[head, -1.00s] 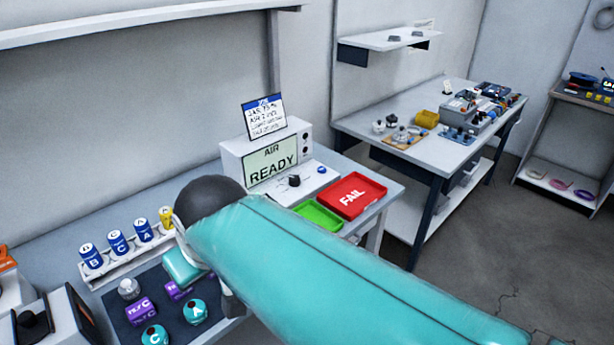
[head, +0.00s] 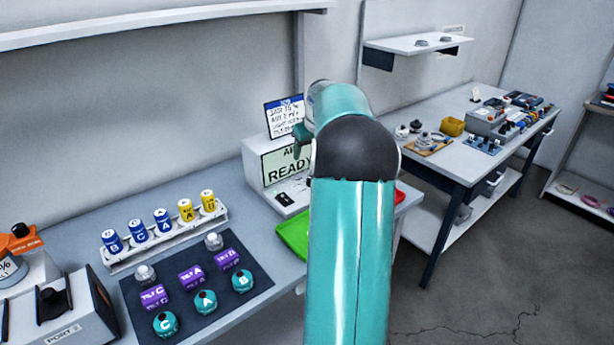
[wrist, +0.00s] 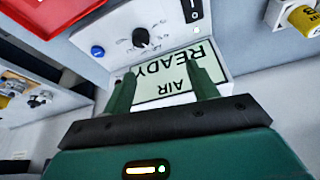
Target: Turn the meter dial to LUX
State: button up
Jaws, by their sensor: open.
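The meter (head: 254,160) is a white box with a pale screen (head: 283,165); the screen reads AIR READY, upside down in the wrist view (wrist: 165,75). Its black round dial (wrist: 140,38) sits on the white front panel among small marks too small to read, so I cannot tell its setting. In the head view my arm hides the dial. My gripper (wrist: 163,72) is open and empty, its two green fingers apart in front of the screen. The dial shows beyond the fingertips, not between them. The gripper also shows beside the screen in the head view (head: 301,134).
A blue button (wrist: 97,51) and a black switch (wrist: 191,10) flank the dial. A red tray (wrist: 45,12) and a green tray (head: 292,235) lie close by. A note card (head: 284,117) stands on the meter.

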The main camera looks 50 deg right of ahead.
jog(key=w+d+f, duration=0.1)
jog(key=d+f, duration=0.1)
jog(key=f, duration=0.3)
jog(key=w+d+f, duration=0.1)
jog(key=d+f, duration=0.1)
jog(key=f, duration=0.2)
jog(key=w+d+f, duration=0.1)
jog(key=d+f, duration=0.1)
jog(key=f, duration=0.3)
jog(key=shift+w+d+f, duration=0.1)
jog(key=shift+d+f, duration=0.05)
jog(key=shift+f, duration=0.15)
jog(key=c, duration=1)
